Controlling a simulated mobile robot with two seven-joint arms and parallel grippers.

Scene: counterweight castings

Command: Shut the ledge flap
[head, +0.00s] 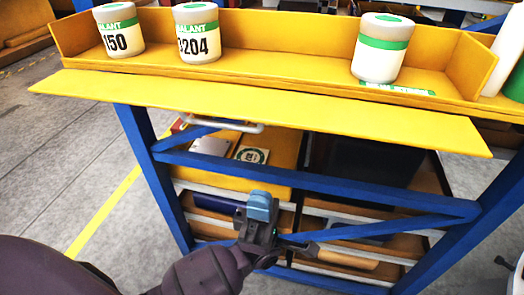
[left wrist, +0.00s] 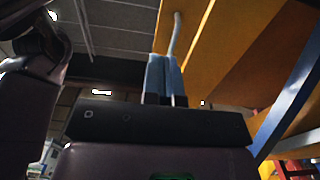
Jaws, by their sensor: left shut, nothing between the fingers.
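The yellow ledge flap (head: 270,108) lies folded down and outward along the front of the yellow ledge (head: 300,78), so it stands open. In the left wrist view, the yellow underside (left wrist: 205,45) of it fills the upper right, with a pale bar handle (left wrist: 174,38) on it. The handle's end also shows below the flap in the head view (head: 235,127). My left gripper (head: 260,205) is below and in front of the flap, apart from it in the head view. Its blue fingers (left wrist: 165,75) are together and empty, pointing up. My right gripper is out of view.
White and green cans (head: 119,30), (head: 198,33), (head: 382,48) stand on the ledge behind the flap. A blue frame (head: 330,180) holds the ledge, with shelves of boxes below. Grey floor (head: 60,150) is clear at the left.

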